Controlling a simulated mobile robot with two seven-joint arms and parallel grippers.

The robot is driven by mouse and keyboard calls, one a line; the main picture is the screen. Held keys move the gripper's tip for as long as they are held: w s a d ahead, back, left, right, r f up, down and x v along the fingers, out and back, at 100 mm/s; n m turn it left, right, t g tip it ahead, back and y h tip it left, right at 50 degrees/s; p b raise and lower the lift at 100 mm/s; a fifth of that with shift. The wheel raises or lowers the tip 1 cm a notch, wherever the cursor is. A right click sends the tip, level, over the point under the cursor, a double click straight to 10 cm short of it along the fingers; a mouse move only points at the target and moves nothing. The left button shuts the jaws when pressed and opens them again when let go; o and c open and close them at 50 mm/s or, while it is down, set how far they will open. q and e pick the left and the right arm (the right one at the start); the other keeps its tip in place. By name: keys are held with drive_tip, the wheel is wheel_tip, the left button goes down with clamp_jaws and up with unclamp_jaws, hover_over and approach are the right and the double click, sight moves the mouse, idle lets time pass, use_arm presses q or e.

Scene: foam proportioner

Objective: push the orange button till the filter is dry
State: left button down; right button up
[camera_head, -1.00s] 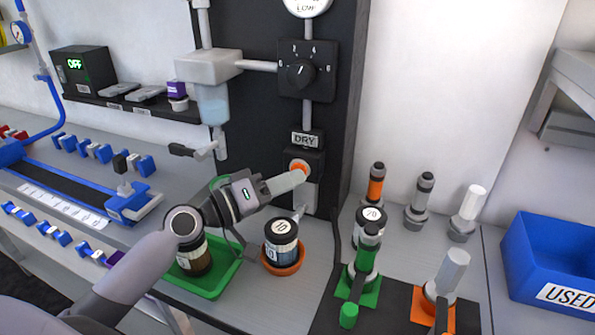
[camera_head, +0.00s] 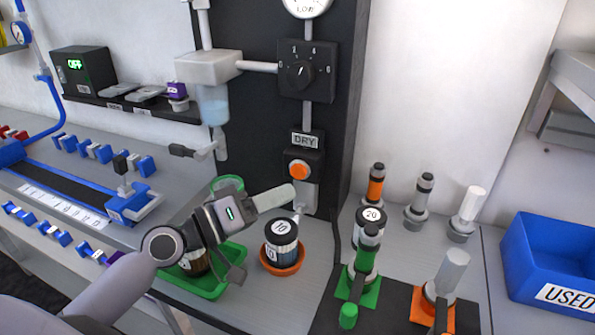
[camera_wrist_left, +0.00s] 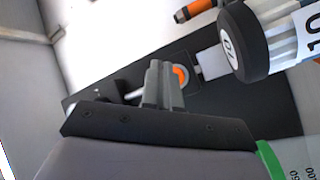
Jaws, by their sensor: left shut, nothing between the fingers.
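The orange button (camera_head: 299,170) sits on a dark box under the DRY label (camera_head: 305,140) on the black panel. In the left wrist view the button (camera_wrist_left: 181,76) shows just past the fingertips. My left gripper (camera_head: 289,194) is shut and empty, a little below and in front of the button and apart from it. The filter holder (camera_head: 212,66) hangs on the panel at upper left, with pale blue liquid in its clear cup (camera_head: 213,104). Whether a filter inside is wet or dry cannot be told. My right gripper is not in view.
A jar marked 10 (camera_head: 281,240) stands in an orange dish (camera_head: 282,268) close to my left gripper. A green tray (camera_head: 212,290) lies under my forearm. Several fittings stand at right beside a blue USED bin (camera_head: 547,258).

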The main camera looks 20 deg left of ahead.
use_arm(q)
drive_tip(key=shift+s, duration=1.05)
